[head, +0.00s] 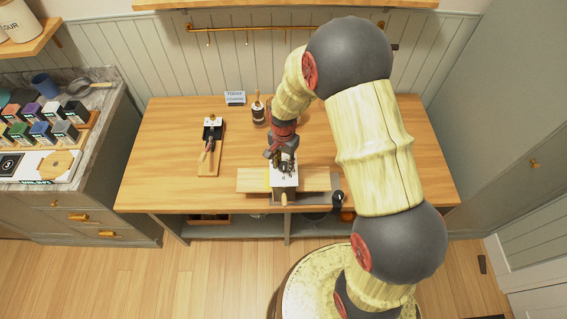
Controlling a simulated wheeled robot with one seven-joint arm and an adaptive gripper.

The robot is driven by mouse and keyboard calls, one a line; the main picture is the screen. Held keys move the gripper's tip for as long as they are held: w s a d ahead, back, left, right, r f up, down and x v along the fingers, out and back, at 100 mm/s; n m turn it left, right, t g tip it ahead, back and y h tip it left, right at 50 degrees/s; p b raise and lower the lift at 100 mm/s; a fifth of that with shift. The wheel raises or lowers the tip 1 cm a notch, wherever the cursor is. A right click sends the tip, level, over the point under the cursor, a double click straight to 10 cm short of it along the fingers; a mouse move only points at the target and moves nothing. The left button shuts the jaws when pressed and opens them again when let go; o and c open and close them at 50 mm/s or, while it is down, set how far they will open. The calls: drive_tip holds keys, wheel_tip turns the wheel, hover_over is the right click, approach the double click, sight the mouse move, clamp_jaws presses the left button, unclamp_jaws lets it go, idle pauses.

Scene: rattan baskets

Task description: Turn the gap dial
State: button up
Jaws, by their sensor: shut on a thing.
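A small device with a pale block (284,177) stands at the front edge of the wooden table, on a light wooden board (318,181). A wooden knob (284,198) shows at its front. My gripper (283,164) points down onto the top of this device, with its fingers closed there. It appears shut on the gap dial, which the fingers hide. The dial's markings and setting are too small to read.
A tool on a wooden base (211,148) stands on the table's left. A bottle-like item (258,110) and a small sign (235,98) stand behind. A dark round item (338,197) sits right of the device. The table's left half (160,140) is mostly clear.

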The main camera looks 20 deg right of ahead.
sight(284, 165)
drive_tip(key=shift+n, duration=0.4)
drive_tip(key=shift+c, duration=0.4)
drive_tip(key=n, duration=0.2)
drive_tip(key=shift+n+b, duration=0.3)
drive_tip(key=shift+b, duration=0.05)
drive_tip(key=shift+n+b, duration=0.3)
drive_tip(key=shift+n, duration=1.9)
drive_tip(key=o, duration=1.1)
drive_tip(key=shift+o, duration=0.2)
wheel_tip(284, 165, up, 12)
